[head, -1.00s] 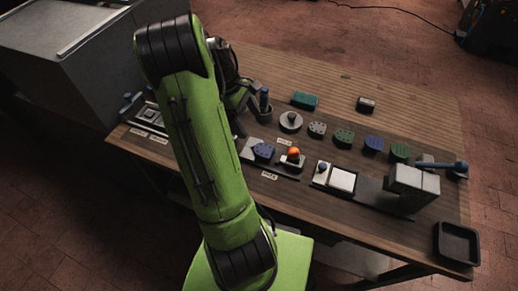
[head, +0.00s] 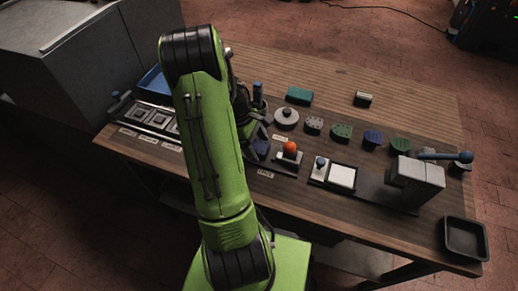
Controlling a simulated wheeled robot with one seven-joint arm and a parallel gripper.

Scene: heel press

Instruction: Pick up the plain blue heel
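A blue heel (head: 262,148) lies at the near side of the table, beside the orange ball, partly hidden by my arm and gripper. A second blue heel (head: 372,138) sits in the row at the back, between a green heel (head: 341,132) and a ribbed green heel (head: 400,145). I cannot tell for sure which blue one is plain. My gripper (head: 258,133) is dark, points down and is just above or beside the nearer blue heel. Its fingers are mostly hidden, so I cannot tell whether it is open or touching.
An orange ball (head: 290,147) stands on a small base right of my gripper. A white pad (head: 342,177), a grey press with a blue-ended lever (head: 418,183) and a black tray (head: 466,238) lie further right. A grey round piece (head: 286,117) and a blue bin (head: 155,82) are also there.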

